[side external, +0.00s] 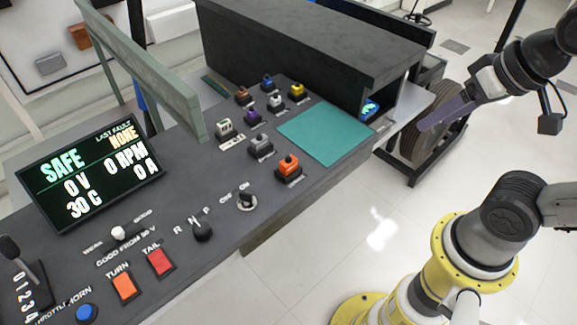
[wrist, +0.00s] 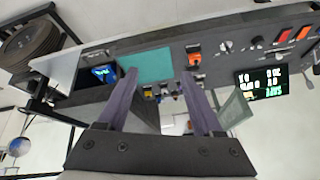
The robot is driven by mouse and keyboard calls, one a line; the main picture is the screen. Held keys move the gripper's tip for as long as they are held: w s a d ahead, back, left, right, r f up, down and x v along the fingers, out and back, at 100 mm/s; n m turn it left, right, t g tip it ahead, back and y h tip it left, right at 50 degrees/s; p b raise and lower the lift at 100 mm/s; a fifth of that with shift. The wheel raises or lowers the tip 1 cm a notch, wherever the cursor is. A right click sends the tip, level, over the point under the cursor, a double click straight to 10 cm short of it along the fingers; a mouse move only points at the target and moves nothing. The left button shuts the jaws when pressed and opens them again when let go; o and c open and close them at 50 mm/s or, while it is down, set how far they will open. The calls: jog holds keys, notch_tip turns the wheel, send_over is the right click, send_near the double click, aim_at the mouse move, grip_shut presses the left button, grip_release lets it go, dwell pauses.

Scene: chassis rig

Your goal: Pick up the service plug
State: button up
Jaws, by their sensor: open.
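An orange block with a raised top, which looks like the service plug (side external: 288,166), sits on a dark base on the grey console, beside the teal pad's near-left corner. It also shows in the wrist view (wrist: 194,57), just beyond the right fingertip. No label on it can be read. My gripper (side external: 424,124) is off the console's right side, apart from the plug. In the wrist view my gripper (wrist: 159,76) has its two purple-grey fingers spread, with nothing held between them.
A bare teal pad (side external: 325,134) lies right of several coloured plugs, including yellow (side external: 297,90), purple (side external: 252,117) and grey (side external: 261,146) ones. A long dark housing (side external: 300,45) stands behind them. A rotary switch (side external: 246,200) and a lit display (side external: 92,172) are left of the orange block.

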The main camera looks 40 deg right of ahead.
jog(key=w+r+m, duration=0.3)
jog(key=w+m, duration=0.1)
jog(key=m, duration=0.1)
jog(key=m+g, duration=0.6)
jog(key=m, duration=0.3)
send_over(288, 157)
jog(key=f, duration=1.9)
jog(key=shift+s+a+f, duration=0.1)
jog(key=shift+a+f, duration=0.1)
jog(key=shift+f, duration=0.2)
jog(key=shift+d+f, duration=0.15)
jog(key=shift+f, duration=1.4)
jog(key=shift+d+f, duration=0.1)
jog(key=shift+f, duration=1.4)
grip_shut()
